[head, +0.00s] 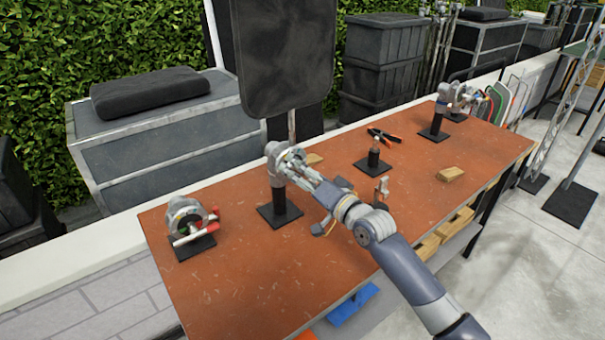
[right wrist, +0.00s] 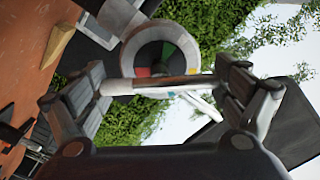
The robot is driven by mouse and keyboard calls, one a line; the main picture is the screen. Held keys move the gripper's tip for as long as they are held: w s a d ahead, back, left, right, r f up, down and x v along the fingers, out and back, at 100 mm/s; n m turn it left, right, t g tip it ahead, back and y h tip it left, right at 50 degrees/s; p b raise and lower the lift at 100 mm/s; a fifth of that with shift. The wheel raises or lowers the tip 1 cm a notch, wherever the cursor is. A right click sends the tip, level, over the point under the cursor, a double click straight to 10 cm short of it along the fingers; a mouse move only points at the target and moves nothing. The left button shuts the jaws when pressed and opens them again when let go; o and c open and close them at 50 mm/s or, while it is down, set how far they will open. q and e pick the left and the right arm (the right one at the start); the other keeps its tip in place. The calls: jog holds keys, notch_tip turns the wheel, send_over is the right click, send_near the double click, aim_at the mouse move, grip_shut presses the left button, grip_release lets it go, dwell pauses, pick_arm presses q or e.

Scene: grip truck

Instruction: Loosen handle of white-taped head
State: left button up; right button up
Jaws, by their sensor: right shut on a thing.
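The middle grip head (head: 272,150) is grey and sits on a black post with a square base on the table. My right gripper (head: 297,163) is at this head, its fingertips partly hiding it. In the right wrist view, the fingers of my right gripper (right wrist: 165,86) are at both ends of a pale bar-shaped handle (right wrist: 145,87), shut on it. White tape cannot be made out clearly. My left gripper is not in view.
Another head with red-ended handles (head: 187,214) sits at the table's left. A further head (head: 445,95) stands at the far right. The front left of the table is clear.

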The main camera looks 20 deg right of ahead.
jog(key=n, duration=0.5)
jog(key=shift+f, duration=0.1)
dwell(0.5)
jog(key=o, duration=0.8)
jog(key=v, duration=1.2)
